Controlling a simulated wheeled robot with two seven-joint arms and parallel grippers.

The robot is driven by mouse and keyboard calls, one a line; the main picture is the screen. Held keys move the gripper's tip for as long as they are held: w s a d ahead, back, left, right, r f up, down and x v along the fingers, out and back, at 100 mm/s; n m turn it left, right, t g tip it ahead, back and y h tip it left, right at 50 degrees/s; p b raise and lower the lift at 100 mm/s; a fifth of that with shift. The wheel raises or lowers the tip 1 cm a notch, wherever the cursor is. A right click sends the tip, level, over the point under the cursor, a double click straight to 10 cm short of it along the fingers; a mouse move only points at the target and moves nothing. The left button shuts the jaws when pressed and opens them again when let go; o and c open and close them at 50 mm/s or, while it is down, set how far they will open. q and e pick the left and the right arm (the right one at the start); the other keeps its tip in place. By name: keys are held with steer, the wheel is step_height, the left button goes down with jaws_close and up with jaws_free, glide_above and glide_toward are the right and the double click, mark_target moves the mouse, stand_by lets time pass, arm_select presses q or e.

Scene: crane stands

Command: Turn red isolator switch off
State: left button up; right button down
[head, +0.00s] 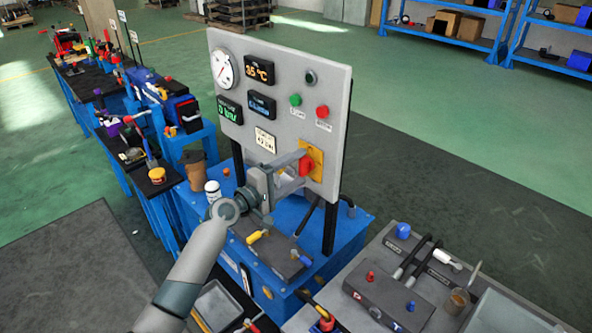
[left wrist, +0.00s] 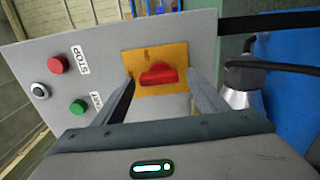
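The red isolator switch (head: 306,166) sits on a yellow plate (head: 316,153) at the lower right of the grey upright panel (head: 285,75). In the left wrist view the red handle (left wrist: 158,74) lies across the yellow plate (left wrist: 158,54), between my fingers. My left gripper (head: 297,168) is at the switch, with its fingers apart on either side of the handle. The left wrist view shows my left gripper (left wrist: 160,85) with a gap between each finger and the handle. My right gripper is not in view.
A green button (head: 295,100) and a red button (head: 322,111) are above the switch. A blue bench (head: 340,235) carries the panel, with yellow-handled and blue-handled valves below. A grey table (head: 440,270) with tools stands at the right. Open floor lies behind.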

arm_select(q)
steer(key=shift+s+a, duration=0.1)
steer(key=shift+a, duration=0.05)
steer(key=shift+s+a, duration=0.45)
steer(key=b+v, duration=0.4)
steer(key=v, duration=1.1)
steer(key=shift+s+a, duration=0.25)
steer(key=shift+s, duration=0.05)
